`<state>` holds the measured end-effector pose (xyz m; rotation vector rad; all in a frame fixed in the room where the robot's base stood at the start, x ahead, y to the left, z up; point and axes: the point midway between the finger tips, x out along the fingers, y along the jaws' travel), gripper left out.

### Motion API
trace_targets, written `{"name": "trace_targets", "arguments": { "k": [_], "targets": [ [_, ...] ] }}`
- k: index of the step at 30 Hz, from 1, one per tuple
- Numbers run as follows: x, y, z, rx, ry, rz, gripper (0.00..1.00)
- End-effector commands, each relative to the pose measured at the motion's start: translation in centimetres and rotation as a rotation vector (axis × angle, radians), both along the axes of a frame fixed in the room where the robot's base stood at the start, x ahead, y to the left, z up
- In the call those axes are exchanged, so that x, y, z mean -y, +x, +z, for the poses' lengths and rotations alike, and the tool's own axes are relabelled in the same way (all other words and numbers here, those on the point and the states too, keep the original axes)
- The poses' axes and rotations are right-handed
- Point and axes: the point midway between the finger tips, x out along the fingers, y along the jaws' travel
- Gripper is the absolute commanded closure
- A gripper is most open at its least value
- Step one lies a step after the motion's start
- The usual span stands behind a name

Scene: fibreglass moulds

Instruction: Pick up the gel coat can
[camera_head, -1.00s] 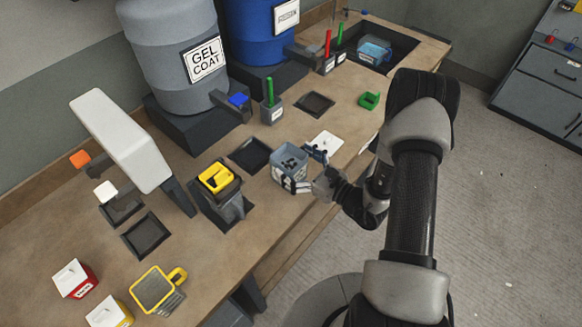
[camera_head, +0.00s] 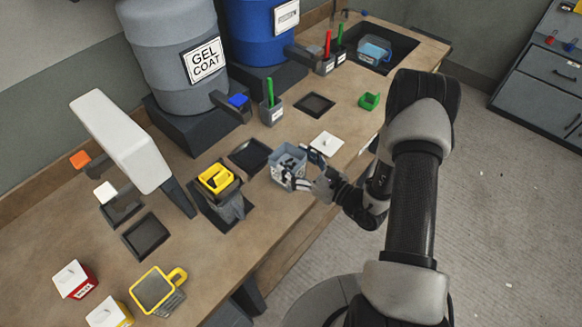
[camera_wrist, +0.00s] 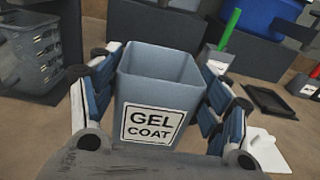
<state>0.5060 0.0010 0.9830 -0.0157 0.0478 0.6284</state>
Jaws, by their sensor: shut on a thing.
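The gel coat can (camera_head: 284,158) is a grey, open-topped square container near the middle of the bench. In the wrist view the can (camera_wrist: 160,88) stands upright between the fingers, and its white label reads GEL COAT. My gripper (camera_head: 303,168) is shut on the can, one finger on each side; it also shows in the wrist view (camera_wrist: 156,100). The inside looks empty in the wrist view. The can's underside is hidden, so I cannot tell whether it touches the bench.
A large grey GEL COAT drum (camera_head: 172,62) and a blue drum (camera_head: 252,30) stand behind. A yellow container (camera_head: 215,178) sits in a dark stand at left. A dark square tray (camera_head: 250,157) lies behind the can. A white lid (camera_head: 327,144) lies to the right.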

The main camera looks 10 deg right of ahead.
Motion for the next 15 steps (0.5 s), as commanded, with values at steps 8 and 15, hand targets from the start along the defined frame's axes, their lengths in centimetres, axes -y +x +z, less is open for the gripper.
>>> {"name": "trace_targets", "arguments": {
  "k": [8, 15],
  "targets": [
    [-0.01, -0.01, -0.04, -0.001, -0.001, 0.000, 0.83],
    [0.01, 0.04, 0.08, 0.003, 0.001, 0.000, 0.96]
  ]
}}
